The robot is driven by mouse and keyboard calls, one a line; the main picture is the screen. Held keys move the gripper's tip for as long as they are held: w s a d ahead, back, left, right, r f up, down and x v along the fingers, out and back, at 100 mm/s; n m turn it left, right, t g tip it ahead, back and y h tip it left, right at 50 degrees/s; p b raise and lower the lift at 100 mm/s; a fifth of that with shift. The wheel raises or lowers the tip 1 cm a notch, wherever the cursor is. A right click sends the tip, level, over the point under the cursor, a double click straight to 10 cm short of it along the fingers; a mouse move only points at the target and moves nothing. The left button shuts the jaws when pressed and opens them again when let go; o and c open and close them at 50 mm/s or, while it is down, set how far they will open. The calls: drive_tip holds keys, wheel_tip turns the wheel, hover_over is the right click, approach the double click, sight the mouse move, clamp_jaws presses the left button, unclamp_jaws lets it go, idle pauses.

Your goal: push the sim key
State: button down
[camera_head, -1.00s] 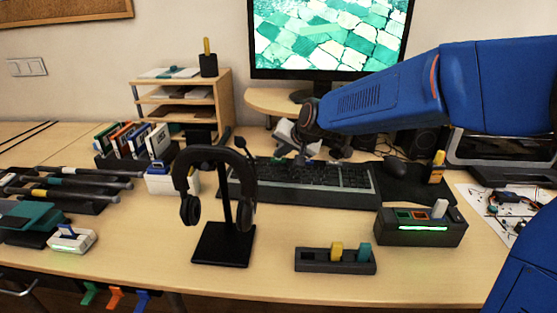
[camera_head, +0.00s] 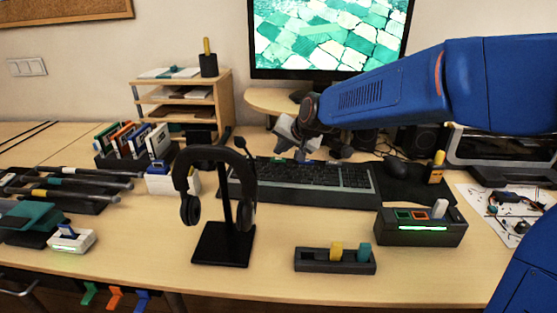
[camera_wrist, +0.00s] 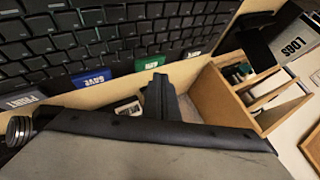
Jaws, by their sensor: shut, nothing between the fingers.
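The keyboard (camera_head: 320,182) lies on the desk below the monitor. Along its far edge, the wrist view shows a row of coloured keys: a pale key marked PRINT (camera_wrist: 20,100), a blue key marked SAVE (camera_wrist: 88,79) and a green key (camera_wrist: 149,62) with a small upside-down label. I cannot read for certain which one is the sim key; the green one is the likeliest by its short label. My gripper (camera_wrist: 160,92) is shut and empty, its tip just short of the green key in the wrist view. I cannot tell whether it touches.
A wooden shelf (camera_wrist: 218,98) stands close beyond the gripper on the right of the wrist view. A headphone stand (camera_head: 221,243) stands in front of the keyboard. A mouse (camera_head: 396,166) lies right of it. The front desk has a small black holder (camera_head: 312,262) and a key box (camera_head: 395,235).

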sight(281, 161)
drive_tip(key=shift+r, duration=2.5)
